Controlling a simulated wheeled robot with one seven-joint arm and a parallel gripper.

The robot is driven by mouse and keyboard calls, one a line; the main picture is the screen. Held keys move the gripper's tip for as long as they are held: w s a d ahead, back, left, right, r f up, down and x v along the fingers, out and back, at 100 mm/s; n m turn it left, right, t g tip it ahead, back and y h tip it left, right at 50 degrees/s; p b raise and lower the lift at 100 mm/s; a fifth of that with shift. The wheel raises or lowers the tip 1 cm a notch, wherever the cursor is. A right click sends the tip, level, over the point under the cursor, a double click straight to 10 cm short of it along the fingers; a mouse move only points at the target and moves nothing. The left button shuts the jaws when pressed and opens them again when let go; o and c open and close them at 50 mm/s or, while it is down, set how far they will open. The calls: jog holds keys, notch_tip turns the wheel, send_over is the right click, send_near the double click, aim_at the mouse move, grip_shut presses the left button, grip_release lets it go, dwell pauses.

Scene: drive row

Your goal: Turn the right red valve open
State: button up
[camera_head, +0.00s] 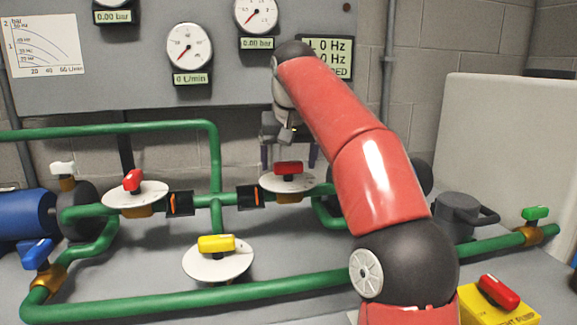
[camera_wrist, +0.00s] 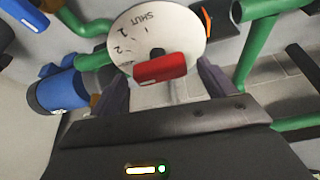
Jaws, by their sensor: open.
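The right red valve has a red handle (camera_head: 288,168) above a white round dial plate (camera_head: 270,183) on the green pipe. In the wrist view the red handle (camera_wrist: 160,68) lies nearly level across the dial plate (camera_wrist: 140,30), which carries the word SHUT and some numbers. My gripper (camera_head: 290,158) is just above this handle in the head view, pointing down. In the wrist view my gripper (camera_wrist: 160,82) is open, with one finger on each side of the handle. Whether either finger touches it cannot be told. A second red valve handle (camera_head: 132,180) is at the left.
A yellow valve handle (camera_head: 216,243) is in front, over the lower green pipe (camera_head: 200,295). A blue handle (camera_head: 37,253) and a green handle (camera_head: 536,213) are at the sides. Gauges (camera_head: 189,47) hang on the grey panel behind. My arm hides part of the right side.

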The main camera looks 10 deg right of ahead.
jog(key=shift+w+f, duration=0.1)
jog(key=shift+f, duration=0.2)
jog(key=c, duration=0.9)
jog(key=shift+r+n+p, duration=0.15)
jog(key=shift+n+p, duration=0.15)
jog(key=shift+c, duration=0.3)
jog(key=shift+n, duration=0.4)
jog(key=o, duration=1)
jog(key=shift+c, duration=0.2)
